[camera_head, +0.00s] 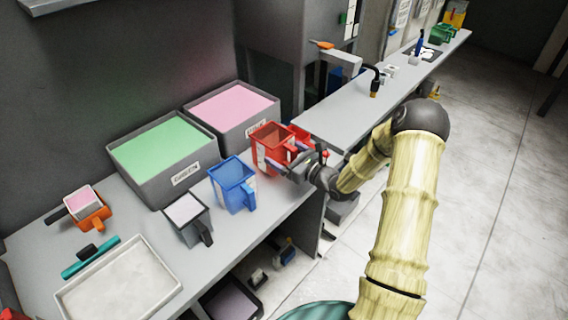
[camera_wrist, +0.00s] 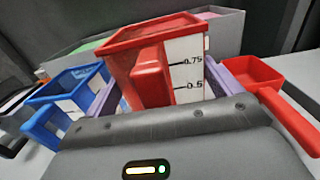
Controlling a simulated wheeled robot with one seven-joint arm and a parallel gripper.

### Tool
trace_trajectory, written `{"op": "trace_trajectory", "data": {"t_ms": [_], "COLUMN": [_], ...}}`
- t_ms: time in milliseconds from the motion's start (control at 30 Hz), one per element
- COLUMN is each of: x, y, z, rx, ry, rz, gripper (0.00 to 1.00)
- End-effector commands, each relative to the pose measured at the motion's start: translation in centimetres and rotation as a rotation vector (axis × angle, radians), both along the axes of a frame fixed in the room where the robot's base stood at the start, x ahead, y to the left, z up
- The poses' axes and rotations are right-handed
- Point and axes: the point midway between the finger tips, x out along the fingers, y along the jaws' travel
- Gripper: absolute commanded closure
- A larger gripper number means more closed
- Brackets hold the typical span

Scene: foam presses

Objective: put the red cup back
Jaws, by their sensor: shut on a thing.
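The red cup (camera_head: 268,147) is a square measuring cup with a pale scale strip, upright at the right end of the near bench. In the wrist view the red cup (camera_wrist: 118,66) fills the middle, with its handle toward me and marks 0.75 and 0.5 showing. My gripper (camera_head: 289,160) is shut on it, the two purple fingers on either side of the handle in the wrist view (camera_wrist: 165,88). The cup's base is hidden by the gripper in the wrist view; I cannot tell whether it touches the bench.
A blue cup (camera_head: 233,185) stands close left of the red cup, then a grey cup (camera_head: 187,217). A smaller red scoop (camera_wrist: 253,72) is close on the right. Behind are bins of green (camera_head: 163,147) and pink (camera_head: 232,107) material. A tray (camera_head: 118,284) lies front left.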

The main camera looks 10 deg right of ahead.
Motion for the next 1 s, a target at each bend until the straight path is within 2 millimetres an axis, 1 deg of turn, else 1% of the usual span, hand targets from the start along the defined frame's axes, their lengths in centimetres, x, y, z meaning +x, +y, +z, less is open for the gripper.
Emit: {"op": "trace_trajectory", "data": {"t_ms": [133,300,400,767,800,833,867,1000], "x": [0.0,0.0,0.0,0.0,0.0,0.0,0.0,0.0], "y": [0.0,0.1,0.1,-0.1,-0.1,-0.1,-0.1,-0.1], "z": [-0.9,-3.3,-4.1,-4.5,-4.5,-4.4,-4.4,-4.4], "rx": [0.002,0.002,0.001,0.001,0.000,0.000,0.000,0.000], "ry": [0.001,0.003,-0.001,-0.001,0.000,0.000,0.000,0.000], "rz": [0.000,0.001,0.001,-0.001,-0.001,-0.001,-0.001,-0.002], "gripper": [0.38,0.38,0.38,0.38,0.08,0.02,0.00,0.00]}}
